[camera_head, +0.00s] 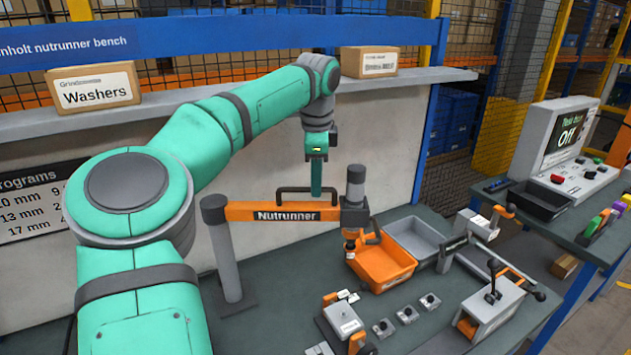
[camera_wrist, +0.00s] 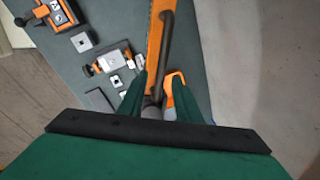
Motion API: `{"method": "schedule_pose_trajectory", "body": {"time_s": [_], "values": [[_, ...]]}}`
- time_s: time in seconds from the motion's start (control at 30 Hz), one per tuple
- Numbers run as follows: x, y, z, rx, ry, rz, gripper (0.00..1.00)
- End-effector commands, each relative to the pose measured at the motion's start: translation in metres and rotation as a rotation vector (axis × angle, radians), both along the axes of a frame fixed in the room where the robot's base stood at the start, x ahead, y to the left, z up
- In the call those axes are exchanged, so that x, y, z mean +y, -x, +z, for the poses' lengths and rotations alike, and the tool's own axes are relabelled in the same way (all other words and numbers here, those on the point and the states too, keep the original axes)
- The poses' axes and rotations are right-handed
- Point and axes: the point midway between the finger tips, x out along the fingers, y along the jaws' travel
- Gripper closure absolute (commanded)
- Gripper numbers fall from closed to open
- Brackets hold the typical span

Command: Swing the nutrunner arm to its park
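The nutrunner arm (camera_head: 255,212) is an orange beam labelled "Nutrunner", running level from a grey post (camera_head: 225,250) on its left to a dark tool spindle (camera_head: 354,190) on its right. A black handle (camera_head: 283,189) stands along its top; the handle also shows in the wrist view (camera_wrist: 166,40). My gripper (camera_head: 316,185) points down at the right part of the handle. In the wrist view, its green fingers (camera_wrist: 160,85) are apart, with the handle's line running between them; contact cannot be told. No park for the arm can be clearly picked out.
An orange bin (camera_head: 382,264) lies below the spindle, with a grey bin (camera_head: 415,238) beside it. Clamps and small blocks (camera_head: 407,314) stand at the bench front. A wall with a shelf, carrying a Washers box (camera_head: 95,88), rises behind.

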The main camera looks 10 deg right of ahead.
Motion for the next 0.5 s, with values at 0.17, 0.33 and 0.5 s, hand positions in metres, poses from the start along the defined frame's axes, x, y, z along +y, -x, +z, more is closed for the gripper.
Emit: {"method": "schedule_pose_trajectory", "body": {"time_s": [0.17,0.33,0.5], "values": [[0.000,0.004,0.023,-0.004,0.001,0.001,0.69],[0.001,0.009,0.050,-0.004,0.001,0.002,0.69],[0.002,0.013,0.066,-0.002,0.002,0.002,0.69]]}}
